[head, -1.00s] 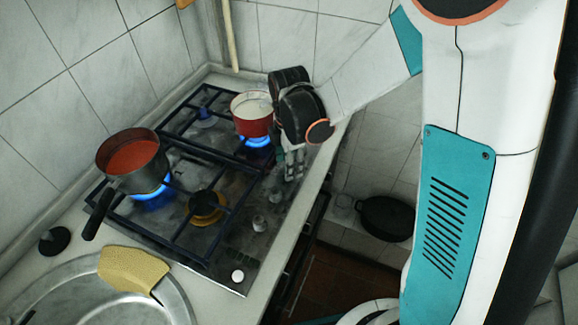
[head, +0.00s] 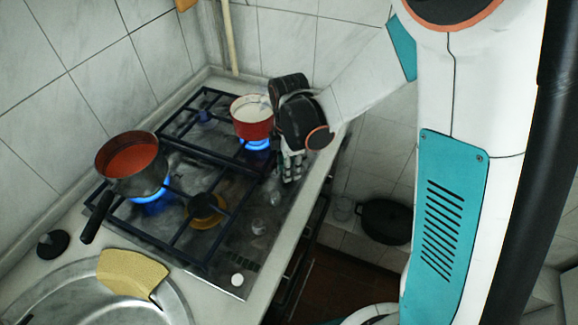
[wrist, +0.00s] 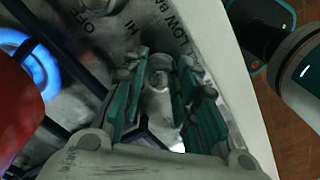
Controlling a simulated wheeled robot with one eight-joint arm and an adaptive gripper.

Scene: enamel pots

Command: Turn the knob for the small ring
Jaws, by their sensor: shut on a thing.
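My gripper (head: 290,167) reaches down to the right front edge of the hob (head: 222,262). In the wrist view, its two green-padded fingers (wrist: 160,66) are shut on a metal knob (wrist: 158,80), one on each side. The printed words OFF, HI and LOW show on the panel around it. In the head view, my gripper hides this knob. Two other knobs (head: 275,198) (head: 258,225) stand nearer along the same edge. A red pot (head: 254,129) of white liquid sits over a blue flame (head: 256,144) beside my gripper.
A dark pan (head: 146,181) of red sauce sits over another blue flame (head: 150,203), its handle toward the sink (head: 60,305). A yellow cloth (head: 132,273) lies on the sink rim. The front-middle burner (head: 206,208) is unlit and empty. A black pot (head: 385,221) stands low at right.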

